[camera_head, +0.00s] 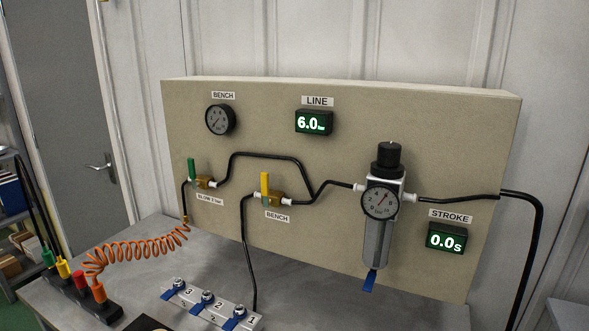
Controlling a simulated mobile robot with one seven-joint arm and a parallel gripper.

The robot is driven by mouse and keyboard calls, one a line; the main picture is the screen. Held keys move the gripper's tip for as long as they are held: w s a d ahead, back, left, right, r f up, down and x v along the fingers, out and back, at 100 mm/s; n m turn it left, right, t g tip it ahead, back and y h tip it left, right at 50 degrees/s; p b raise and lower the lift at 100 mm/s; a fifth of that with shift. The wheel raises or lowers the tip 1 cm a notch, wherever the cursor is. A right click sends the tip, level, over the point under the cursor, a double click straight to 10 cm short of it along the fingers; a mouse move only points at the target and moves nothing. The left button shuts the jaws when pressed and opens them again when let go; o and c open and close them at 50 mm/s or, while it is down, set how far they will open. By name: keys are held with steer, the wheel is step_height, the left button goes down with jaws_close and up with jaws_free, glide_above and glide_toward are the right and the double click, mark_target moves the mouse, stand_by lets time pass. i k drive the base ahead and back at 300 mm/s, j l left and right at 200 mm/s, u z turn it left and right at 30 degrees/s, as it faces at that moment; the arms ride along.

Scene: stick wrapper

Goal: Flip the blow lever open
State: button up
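The blow lever (191,168) is a green handle on a small brass valve (203,183) at the left of the beige panel. It stands upright, across the line of the valve body. A label reading "BLOW" (209,200) sits below it. A black hose joins the valve on its right, and a short black hose runs down from its left to an orange coiled hose (135,250). My gripper is not in view.
A yellow lever (265,186) labelled BENCH stands upright to the right. A regulator with a gauge (381,203) is further right. Several coloured connectors (77,279) and a block with blue levers (211,304) sit on the grey bench (330,305).

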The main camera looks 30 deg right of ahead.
mark_target(190, 163)
steer(key=i+j+z, duration=0.15)
steer(key=z, duration=0.25)
steer(key=i+j+z, duration=0.15)
steer(key=j+z, duration=0.25)
steer(key=i+j+z, duration=0.1)
steer(key=z, duration=0.3)
steer(key=j, duration=0.1)
